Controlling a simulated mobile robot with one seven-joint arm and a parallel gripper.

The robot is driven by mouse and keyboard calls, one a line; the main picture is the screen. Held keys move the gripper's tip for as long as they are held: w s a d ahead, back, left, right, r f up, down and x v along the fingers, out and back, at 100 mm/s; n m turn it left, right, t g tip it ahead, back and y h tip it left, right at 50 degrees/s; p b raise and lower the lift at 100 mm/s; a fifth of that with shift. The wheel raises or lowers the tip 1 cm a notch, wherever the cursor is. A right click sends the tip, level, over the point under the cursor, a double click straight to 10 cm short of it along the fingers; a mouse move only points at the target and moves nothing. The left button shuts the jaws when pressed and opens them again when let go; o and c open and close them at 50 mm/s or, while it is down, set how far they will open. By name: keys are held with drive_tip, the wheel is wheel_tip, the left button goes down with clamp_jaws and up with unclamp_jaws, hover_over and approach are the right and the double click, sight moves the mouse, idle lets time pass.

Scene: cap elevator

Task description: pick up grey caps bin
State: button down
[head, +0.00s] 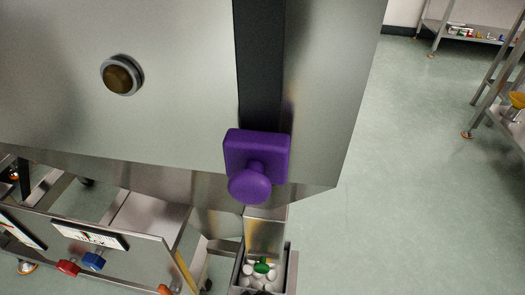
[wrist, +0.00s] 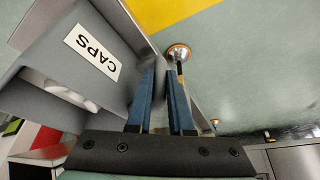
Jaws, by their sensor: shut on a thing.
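The grey caps bin (wrist: 54,62) fills the left of the wrist view, tilted in the picture, with a white label reading CAPS upside down. White caps (wrist: 62,94) show inside it. My gripper (wrist: 164,84) has two blue fingers at the bin's right side, shut on its wall; the exact contact between the fingers is hard to see. My gripper does not show in the head view. There, a grey bin (head: 291,272) with white caps and one green cap sits at the bottom edge, below a metal chute; I cannot tell if it is the same bin.
A steel machine (head: 180,60) with a purple knob (head: 250,188) and a dark vertical slot fills the head view's left and middle. A steel trough (head: 140,265) stands lower left. Shelves (head: 475,38) stand upper right. Green floor (head: 400,180) is clear on the right.

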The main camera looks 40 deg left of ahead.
drive_tip(key=shift+r, duration=0.15)
drive_tip(key=shift+r+p, duration=0.8)
drive_tip(key=shift+p, duration=0.25)
drive_tip(key=s+d+p, duration=0.1)
drive_tip(key=d, duration=3.1)
drive_tip(key=shift+f+p, duration=0.2)
drive_tip(key=shift+p, duration=0.15)
